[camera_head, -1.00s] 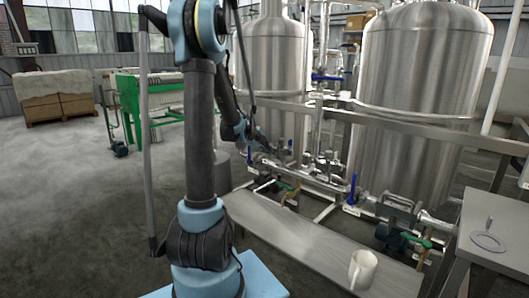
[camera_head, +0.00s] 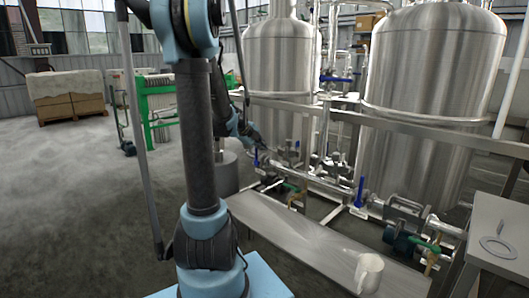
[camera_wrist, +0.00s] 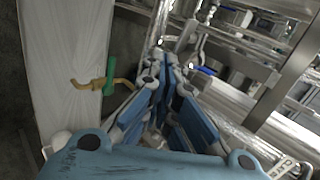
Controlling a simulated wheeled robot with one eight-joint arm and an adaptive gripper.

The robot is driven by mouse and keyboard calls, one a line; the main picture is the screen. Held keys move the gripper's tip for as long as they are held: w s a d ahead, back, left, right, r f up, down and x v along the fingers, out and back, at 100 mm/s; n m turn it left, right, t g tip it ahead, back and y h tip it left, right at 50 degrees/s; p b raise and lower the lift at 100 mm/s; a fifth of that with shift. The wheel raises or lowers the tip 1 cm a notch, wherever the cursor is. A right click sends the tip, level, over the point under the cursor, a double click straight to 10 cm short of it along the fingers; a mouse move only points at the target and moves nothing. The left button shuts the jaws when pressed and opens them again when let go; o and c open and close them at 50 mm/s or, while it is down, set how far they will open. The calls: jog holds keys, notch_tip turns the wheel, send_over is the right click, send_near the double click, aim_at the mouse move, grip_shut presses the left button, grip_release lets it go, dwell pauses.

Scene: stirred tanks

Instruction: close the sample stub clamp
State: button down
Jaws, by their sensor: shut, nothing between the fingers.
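My gripper (camera_wrist: 163,55) reaches away from the camera in the wrist view, its blue fingers drawn together at the tips with nothing between them. Its tips are in front of the tank pipework. I cannot pick out the sample stub clamp with certainty; the fingers cover part of the pipework. A brass valve (camera_wrist: 122,82) with a green handle (camera_wrist: 109,76) stands left of the fingers, apart from them. The same green handle (camera_head: 291,187) shows above the bench in the head view.
A long metal bench (camera_head: 300,240) runs below the pipes, with a white mug (camera_head: 368,273) at its near end. Blue-handled valves (camera_head: 360,190) and steel rails surround the two tanks. A side table (camera_head: 500,235) holds a ring-shaped item. Open floor lies left.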

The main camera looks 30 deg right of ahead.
jog(key=shift+w+v, duration=0.4)
jog(key=shift+v, duration=1.35)
send_near(275, 151)
jog(key=shift+d+f, duration=1.95)
jog(key=shift+f, duration=0.75)
jog(key=shift+w, duration=0.35)
jog(key=shift+w+d+r, duration=0.1)
jog(key=shift+w+d, duration=0.4)
jog(key=shift+d, duration=0.2)
